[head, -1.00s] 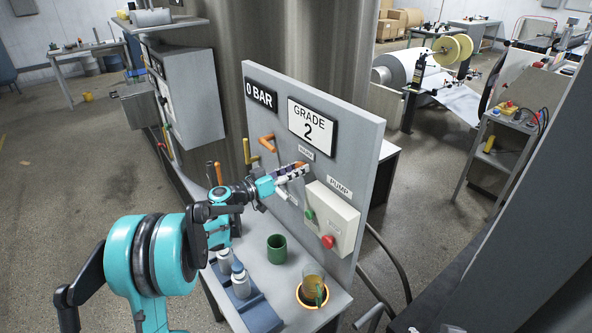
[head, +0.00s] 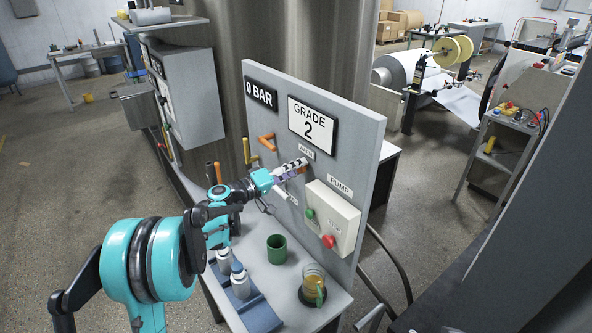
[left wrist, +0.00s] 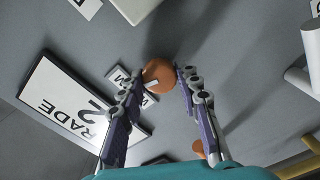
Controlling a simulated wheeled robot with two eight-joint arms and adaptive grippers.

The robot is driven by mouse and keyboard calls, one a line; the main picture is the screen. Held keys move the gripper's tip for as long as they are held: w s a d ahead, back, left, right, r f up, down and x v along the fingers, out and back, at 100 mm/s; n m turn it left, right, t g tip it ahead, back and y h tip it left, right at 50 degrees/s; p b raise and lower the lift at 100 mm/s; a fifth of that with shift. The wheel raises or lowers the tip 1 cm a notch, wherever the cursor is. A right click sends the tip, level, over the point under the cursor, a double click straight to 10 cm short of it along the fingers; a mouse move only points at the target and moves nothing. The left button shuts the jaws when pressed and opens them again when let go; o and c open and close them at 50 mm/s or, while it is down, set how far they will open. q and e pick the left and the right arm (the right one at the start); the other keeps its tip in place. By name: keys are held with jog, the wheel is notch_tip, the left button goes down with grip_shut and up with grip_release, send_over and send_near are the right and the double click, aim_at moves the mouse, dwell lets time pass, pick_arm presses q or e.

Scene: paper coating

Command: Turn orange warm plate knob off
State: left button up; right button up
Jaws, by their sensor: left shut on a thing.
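The orange warm plate knob (left wrist: 158,74) is on the grey upright panel (head: 352,140), below a small label. In the left wrist view it sits between the fingertips, with a white mark on its face. My left gripper (head: 300,168) is shut on the knob, and its fingers hide most of it in the head view. The warm plate (head: 303,301) on the bench under the panel has a dark rim. A glass jug of amber liquid (head: 313,283) with a green handle stands on it. My right gripper is not in view.
A pale pump box (head: 333,217) with green and red buttons is just below right of the knob. Orange (head: 266,142) and yellow (head: 247,152) handles are to its left. A green cup (head: 277,249) and white bottles (head: 239,280) stand on the bench.

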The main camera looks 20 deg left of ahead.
pick_arm(q)
jog(key=shift+n, duration=1.6)
jog(key=o, duration=1.2)
jog(key=shift+c, duration=0.2)
jog(key=shift+a, duration=0.1)
jog(key=v, duration=1.2)
